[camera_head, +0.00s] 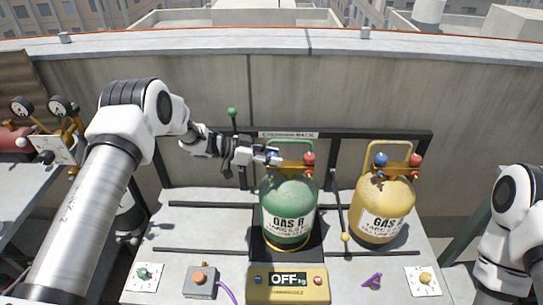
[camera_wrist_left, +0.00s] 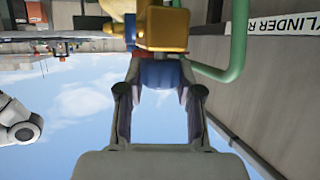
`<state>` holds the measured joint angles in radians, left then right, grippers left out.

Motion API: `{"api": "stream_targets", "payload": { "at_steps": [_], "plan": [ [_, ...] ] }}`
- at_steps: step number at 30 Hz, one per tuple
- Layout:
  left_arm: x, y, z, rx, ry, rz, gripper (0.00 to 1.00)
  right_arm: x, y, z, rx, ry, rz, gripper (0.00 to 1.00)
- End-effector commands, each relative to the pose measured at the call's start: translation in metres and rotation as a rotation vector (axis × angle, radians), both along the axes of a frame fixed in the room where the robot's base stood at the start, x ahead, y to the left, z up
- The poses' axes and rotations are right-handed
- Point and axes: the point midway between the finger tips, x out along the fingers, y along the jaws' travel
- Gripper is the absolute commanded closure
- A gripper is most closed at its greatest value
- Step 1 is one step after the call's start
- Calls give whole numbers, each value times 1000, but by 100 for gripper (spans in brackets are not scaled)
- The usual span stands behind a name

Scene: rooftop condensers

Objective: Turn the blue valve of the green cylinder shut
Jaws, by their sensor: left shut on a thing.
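My left gripper (camera_head: 266,156) reaches in from the left and is shut on the blue valve. In the left wrist view the blue valve (camera_wrist_left: 161,75) sits between the two fingers (camera_wrist_left: 158,98), under a brass valve body (camera_wrist_left: 163,28). The fingers partly hide the valve. My right arm shows at the right edge, but its gripper is out of view.
A yellow cylinder (camera_head: 381,211) with its own blue and red valves stands to the right. A green guard handle (camera_wrist_left: 236,45) rises close beside the gripped valve. The scale display (camera_head: 288,280) reads OFF. A rack bar and wall stand behind.

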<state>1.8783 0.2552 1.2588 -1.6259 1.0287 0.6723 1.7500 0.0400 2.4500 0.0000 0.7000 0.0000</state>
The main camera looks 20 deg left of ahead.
Motion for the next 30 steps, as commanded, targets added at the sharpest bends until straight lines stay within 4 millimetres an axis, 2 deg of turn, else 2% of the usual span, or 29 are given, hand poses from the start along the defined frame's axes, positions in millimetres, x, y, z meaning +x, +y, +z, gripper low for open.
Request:
{"api": "stream_targets", "payload": {
  "at_steps": [1,2,3,4,12,16,20,27,30],
  "plan": [
    [1,0,1,-1,-3,0,100,0,0,0,0,0,0,60],
    [1,0,1,-1,-3,0,58,0,0,0,0,0,0,60],
    [1,0,1,-1,-3,0,44,0,0,0,0,0,0,60],
    [1,0,1,-1,-3,0,39,0,0,0,0,0,0,60],
    [0,0,1,0,-2,1,39,0,0,0,0,0,0,60],
    [-3,7,5,0,-2,2,39,0,0,0,0,0,0,60],
    [-15,28,15,-3,-3,5,39,0,0,0,0,0,0,60],
    [-43,77,38,-4,-4,4,39,0,0,0,0,0,0,60],
    [-50,89,44,-3,-3,3,39,0,0,0,0,0,0,60]
  ]
}}
